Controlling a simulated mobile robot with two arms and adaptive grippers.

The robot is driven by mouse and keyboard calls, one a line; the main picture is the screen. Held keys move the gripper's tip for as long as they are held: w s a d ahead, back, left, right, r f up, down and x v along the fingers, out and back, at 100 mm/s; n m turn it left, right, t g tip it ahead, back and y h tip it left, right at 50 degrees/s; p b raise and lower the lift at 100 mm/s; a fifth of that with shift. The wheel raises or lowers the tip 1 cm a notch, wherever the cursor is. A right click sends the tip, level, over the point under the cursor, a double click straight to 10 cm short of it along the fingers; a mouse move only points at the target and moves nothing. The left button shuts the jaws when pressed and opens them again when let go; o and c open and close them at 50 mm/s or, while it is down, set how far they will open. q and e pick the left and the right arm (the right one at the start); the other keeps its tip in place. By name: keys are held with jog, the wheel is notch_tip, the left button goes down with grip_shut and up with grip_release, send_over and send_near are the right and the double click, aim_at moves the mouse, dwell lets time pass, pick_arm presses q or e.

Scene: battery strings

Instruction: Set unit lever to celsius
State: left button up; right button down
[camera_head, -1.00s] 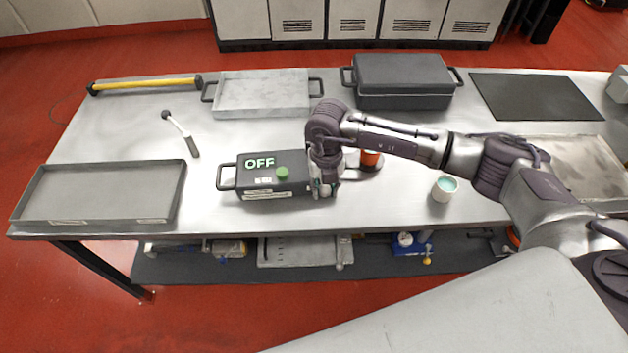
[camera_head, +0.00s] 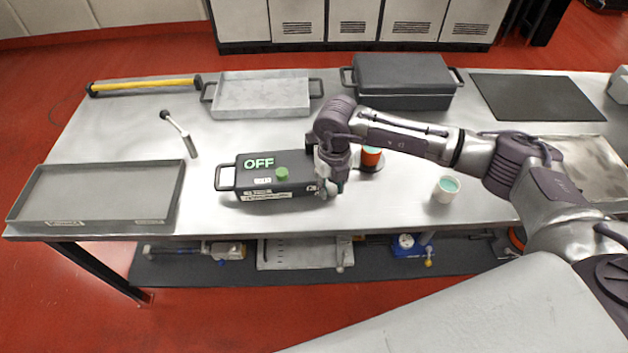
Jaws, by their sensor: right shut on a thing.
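A dark grey device box (camera_head: 266,184) with a handle on its left side stands near the front middle of the table. Its top shows "OFF" (camera_head: 258,162) in green letters and a green knob (camera_head: 282,173). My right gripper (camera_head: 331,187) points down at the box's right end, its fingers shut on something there. The part between the fingers, likely the unit lever, is hidden by the gripper, so its setting cannot be read. My left gripper is not in view.
An orange cup (camera_head: 371,157) stands just behind my right gripper, and a white cup (camera_head: 446,189) with teal contents stands to the right. An empty grey tray (camera_head: 60,218) lies at the front left. A lidded dark case (camera_head: 403,80) stands at the back.

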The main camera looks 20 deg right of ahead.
aim_at(331, 186)
jog(key=c, duration=0.9)
grip_release()
jog(key=shift+r+p, duration=2.15)
jog(key=shift+r, duration=1.4)
jog(key=shift+f, duration=0.1)
